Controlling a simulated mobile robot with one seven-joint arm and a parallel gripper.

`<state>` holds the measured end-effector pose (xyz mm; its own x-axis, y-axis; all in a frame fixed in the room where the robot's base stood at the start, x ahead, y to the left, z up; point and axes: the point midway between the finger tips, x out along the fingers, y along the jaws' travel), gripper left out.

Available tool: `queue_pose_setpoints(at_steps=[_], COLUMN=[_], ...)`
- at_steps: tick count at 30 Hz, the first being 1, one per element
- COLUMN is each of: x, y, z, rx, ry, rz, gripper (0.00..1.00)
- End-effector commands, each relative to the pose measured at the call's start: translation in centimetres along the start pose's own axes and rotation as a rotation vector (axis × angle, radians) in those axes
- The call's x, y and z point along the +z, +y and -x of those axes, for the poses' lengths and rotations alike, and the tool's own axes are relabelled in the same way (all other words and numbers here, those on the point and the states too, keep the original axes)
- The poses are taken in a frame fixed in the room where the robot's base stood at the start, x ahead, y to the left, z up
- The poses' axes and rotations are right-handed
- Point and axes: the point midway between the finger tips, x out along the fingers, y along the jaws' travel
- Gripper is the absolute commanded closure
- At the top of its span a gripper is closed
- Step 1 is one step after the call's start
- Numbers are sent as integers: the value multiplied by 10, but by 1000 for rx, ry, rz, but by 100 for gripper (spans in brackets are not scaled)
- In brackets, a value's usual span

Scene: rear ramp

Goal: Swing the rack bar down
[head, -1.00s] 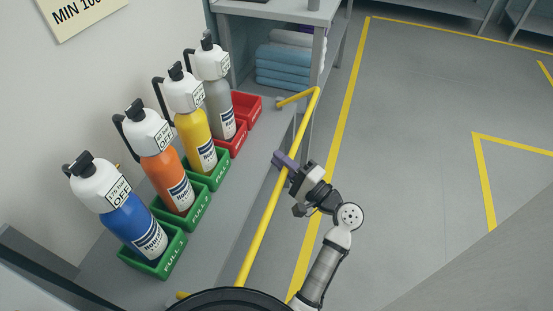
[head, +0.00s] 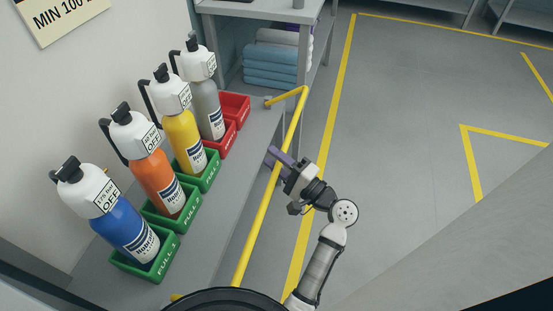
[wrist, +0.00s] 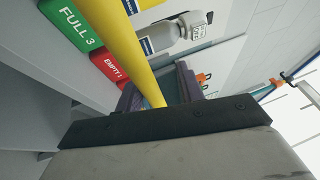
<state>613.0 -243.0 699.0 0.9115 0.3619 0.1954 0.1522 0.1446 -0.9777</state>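The yellow rack bar (head: 262,205) runs along the open front edge of the bench, raised in front of the bottles, with a bend at its far end (head: 304,90). My gripper (head: 279,158) is at the bar's middle from the right, its purple fingers reaching across it. In the wrist view, the bar (wrist: 122,45) passes between the two fingers (wrist: 158,90). The fingertips' far ends and the bar's near end are partly hidden.
Blue (head: 122,228), orange (head: 158,180), yellow (head: 187,140) and grey (head: 208,105) bottles stand in green and red trays behind the bar. A shelf with folded blue cloths (head: 272,67) stands at the far end. The floor (head: 400,120) to the right is clear, with yellow lines.

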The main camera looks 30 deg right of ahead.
Motion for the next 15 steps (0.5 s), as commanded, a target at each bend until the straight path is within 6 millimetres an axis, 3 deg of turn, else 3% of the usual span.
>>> queue_pose_setpoints(at_steps=[5,15], x=[0,-1], y=[2,0], z=[16,92], rx=[2,-1], ry=[2,6], rz=[-2,0], gripper=[62,62])
